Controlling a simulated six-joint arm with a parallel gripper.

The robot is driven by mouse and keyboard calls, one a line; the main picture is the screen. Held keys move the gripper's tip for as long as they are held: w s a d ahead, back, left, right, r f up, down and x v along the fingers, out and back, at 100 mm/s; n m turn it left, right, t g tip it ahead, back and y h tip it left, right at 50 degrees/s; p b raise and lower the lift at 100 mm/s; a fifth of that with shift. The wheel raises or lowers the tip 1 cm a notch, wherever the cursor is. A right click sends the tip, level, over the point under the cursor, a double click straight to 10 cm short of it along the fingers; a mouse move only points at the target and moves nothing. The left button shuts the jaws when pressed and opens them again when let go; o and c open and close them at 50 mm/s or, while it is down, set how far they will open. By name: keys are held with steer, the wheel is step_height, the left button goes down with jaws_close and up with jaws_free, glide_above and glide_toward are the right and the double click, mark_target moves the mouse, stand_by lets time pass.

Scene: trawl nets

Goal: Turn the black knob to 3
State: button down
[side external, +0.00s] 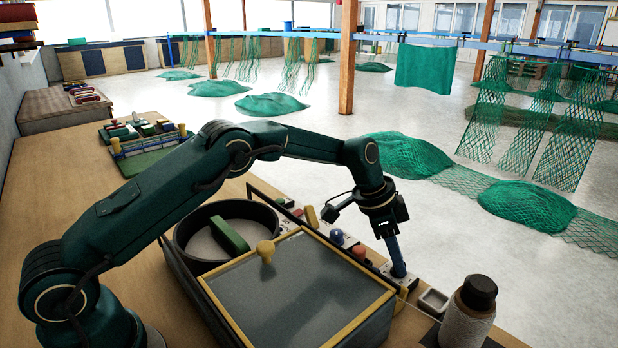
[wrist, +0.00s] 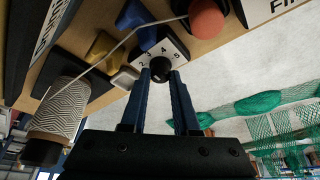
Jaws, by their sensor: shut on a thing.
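The black knob (wrist: 161,66) sits on a small white dial plate (wrist: 172,46) printed with 2, 3, 4 and 5 around it. My gripper (wrist: 162,76) has its two blue fingers closed on the knob's sides in the wrist view. I cannot make out which number the knob points at. In the side external view my gripper (side external: 398,272) reaches down onto the dial plate (side external: 410,282) at the bench's far edge, and its fingers hide the knob.
A red button (side external: 359,252) and a blue ball (side external: 336,236) stand left of the dial. A yellow-framed panel (side external: 315,285) lies in front. Beyond the bench is open floor with green nets (side external: 525,205).

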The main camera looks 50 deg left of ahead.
steer(key=c, duration=0.7)
jaws_free()
steer(key=shift+o, duration=0.2)
steer(key=shift+v, duration=2.6)
